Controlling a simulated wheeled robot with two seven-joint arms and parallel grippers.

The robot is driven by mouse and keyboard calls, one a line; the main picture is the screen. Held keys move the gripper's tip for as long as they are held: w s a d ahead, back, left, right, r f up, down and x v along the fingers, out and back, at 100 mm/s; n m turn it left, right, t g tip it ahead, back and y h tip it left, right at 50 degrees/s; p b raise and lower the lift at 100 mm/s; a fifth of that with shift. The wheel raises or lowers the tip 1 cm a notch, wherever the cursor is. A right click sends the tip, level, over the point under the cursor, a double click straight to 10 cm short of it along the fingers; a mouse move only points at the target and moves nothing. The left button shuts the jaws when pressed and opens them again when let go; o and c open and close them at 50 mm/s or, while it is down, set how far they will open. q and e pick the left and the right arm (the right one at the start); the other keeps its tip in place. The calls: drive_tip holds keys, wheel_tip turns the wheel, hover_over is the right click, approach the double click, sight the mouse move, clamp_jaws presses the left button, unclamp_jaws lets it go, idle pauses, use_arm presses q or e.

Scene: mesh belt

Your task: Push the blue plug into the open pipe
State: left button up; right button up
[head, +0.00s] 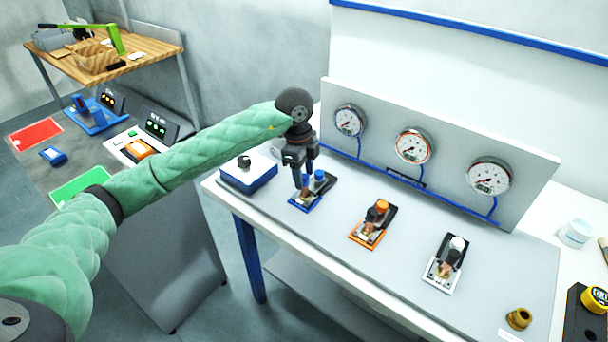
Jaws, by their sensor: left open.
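The blue-framed station (306,204) is on the grey panel of the bench, at the left of a row of three. A blue knob-like piece (319,175) stands at its right side and is probably the blue plug. My left gripper (304,191) reaches down over this station from the green-sleeved arm. It is open, its fingers close beside the blue piece. I cannot tell whether they touch anything. The open pipe is not clearly visible; the gripper covers part of the station. My right gripper is not in view.
An orange station (372,224) and a white station (446,262) stand to the right. Three gauges (413,146) are on the upright board behind. A blue-and-white box (248,173) is left of the gripper. A brass piece (519,318) lies at the front right.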

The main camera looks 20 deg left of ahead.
use_arm(q)
drive_tip(key=r, duration=0.2)
drive_tip(key=r+b, duration=0.1)
drive_tip(key=r, duration=0.1)
drive_tip(key=r+b, duration=0.1)
drive_tip(key=r, duration=0.1)
drive_tip(key=shift+w+a, duration=0.1)
drive_tip(key=shift+a, duration=0.25)
drive_tip(key=shift+a+r, duration=0.1)
drive_tip(key=shift+r, duration=0.45)
